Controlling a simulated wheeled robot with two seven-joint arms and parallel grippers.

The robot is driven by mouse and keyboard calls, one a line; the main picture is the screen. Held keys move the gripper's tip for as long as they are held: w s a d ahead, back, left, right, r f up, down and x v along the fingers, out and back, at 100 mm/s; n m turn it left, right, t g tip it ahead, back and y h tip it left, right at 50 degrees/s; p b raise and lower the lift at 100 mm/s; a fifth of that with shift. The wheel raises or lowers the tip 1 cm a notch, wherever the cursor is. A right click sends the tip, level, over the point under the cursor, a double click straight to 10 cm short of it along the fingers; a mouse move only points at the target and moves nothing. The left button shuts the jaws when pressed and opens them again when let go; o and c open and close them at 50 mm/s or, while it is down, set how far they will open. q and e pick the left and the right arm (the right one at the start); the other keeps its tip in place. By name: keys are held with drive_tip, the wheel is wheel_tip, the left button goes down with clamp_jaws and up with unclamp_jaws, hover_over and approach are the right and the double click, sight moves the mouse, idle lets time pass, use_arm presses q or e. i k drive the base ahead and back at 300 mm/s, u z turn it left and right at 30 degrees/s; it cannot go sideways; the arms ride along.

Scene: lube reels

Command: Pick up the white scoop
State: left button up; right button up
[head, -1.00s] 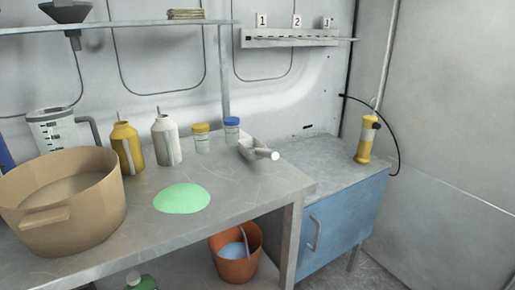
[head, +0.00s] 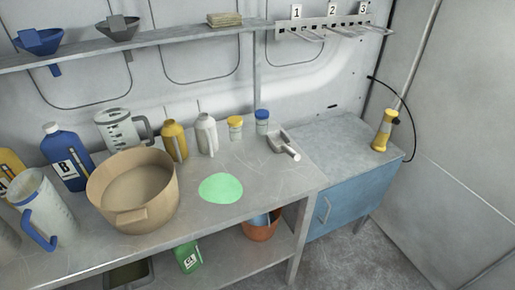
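The scoop (head: 283,144) is whitish-grey with a pale round handle end. It lies on the metal workbench (head: 262,190) near its right end, with the handle pointing toward the front right. It is right of the blue-lidded jar (head: 262,122) and apart from it. Nothing covers it. Neither of my grippers shows in the head view.
A green flat patch (head: 221,187) lies on the bench left of the scoop. A tan tub (head: 133,190), jugs and bottles crowd the left half. A yellow-lidded jar (head: 235,128) stands behind. A blue cabinet (head: 345,200) adjoins on the right. The bench around the scoop's front is clear.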

sight(278, 141)
drive_tip(key=u, duration=1.05)
drive_tip(key=i, duration=0.95)
drive_tip(key=z, duration=0.5)
